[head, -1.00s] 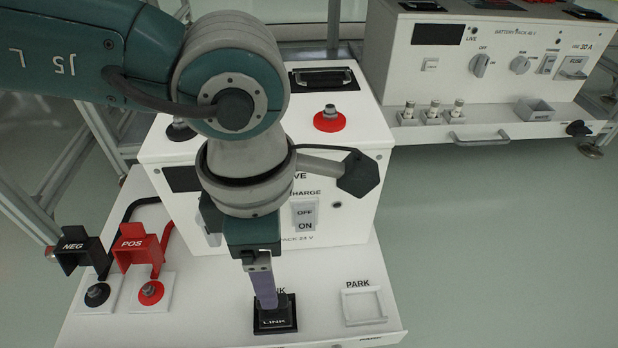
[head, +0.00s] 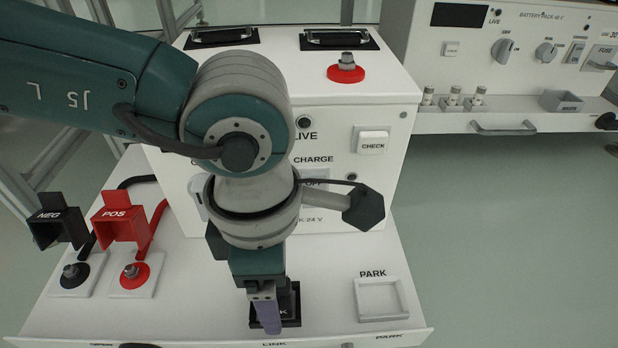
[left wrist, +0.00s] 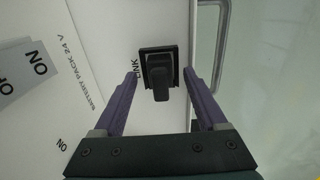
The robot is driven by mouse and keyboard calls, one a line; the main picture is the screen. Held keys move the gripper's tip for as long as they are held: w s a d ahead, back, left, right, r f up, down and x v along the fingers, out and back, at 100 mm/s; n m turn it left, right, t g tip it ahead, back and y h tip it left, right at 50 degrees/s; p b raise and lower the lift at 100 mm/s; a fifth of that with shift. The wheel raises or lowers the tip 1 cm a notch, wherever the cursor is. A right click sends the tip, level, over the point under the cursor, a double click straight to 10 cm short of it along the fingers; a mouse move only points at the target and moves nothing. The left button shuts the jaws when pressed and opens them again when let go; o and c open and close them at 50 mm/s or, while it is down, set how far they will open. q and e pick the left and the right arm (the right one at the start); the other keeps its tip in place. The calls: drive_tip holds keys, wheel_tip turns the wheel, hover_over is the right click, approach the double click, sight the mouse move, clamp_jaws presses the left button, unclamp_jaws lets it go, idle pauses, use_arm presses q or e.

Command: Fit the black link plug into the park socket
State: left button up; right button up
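The black link plug (head: 291,303) sits in its square seat marked LINK on the white shelf. My left gripper (head: 267,325) hides part of it in the head view. In the left wrist view the plug (left wrist: 158,72) shows between the two purple fingers, with a gap on each side. The left gripper (left wrist: 160,77) is open and holds nothing. The park socket (head: 382,317) is an empty white square frame on the shelf, right of the plug, under the label PARK. My right gripper is not in view.
The white battery pack (head: 360,110) stands behind the shelf. Black NEG (head: 59,229) and red POS (head: 121,225) connectors stand at left with cables, behind their round terminals. A second pack (head: 480,60) stands at back right. The shelf between plug and park socket is clear.

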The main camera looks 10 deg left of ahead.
use_arm(q)
clamp_jaws()
idle(0.4)
